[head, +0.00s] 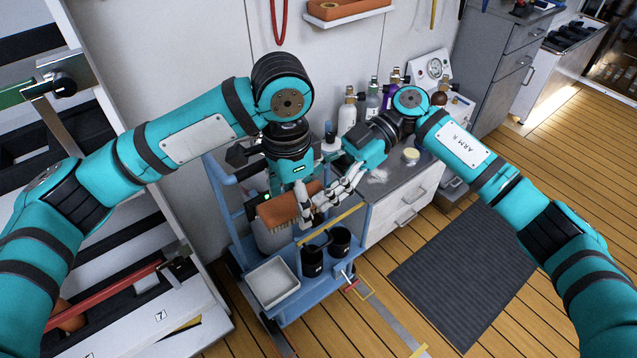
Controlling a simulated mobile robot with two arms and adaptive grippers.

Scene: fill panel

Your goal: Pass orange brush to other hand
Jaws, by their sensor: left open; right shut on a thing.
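The orange brush (277,209) is held above the blue cart, its bristles facing down. My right gripper (325,201) reaches in from the right and is shut on the brush's right end. My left gripper (298,190) points down from above, right at the brush, and is open. The pale fingers of both grippers overlap in the picture, so I cannot tell whether the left fingers touch the brush.
The blue cart (318,292) below carries a white tray (272,282) and two black cups (312,261). Several bottles stand on the grey-topped cabinet (408,187) behind. A striped panel rack stands at left. A dark mat (465,265) lies on open wooden floor at right.

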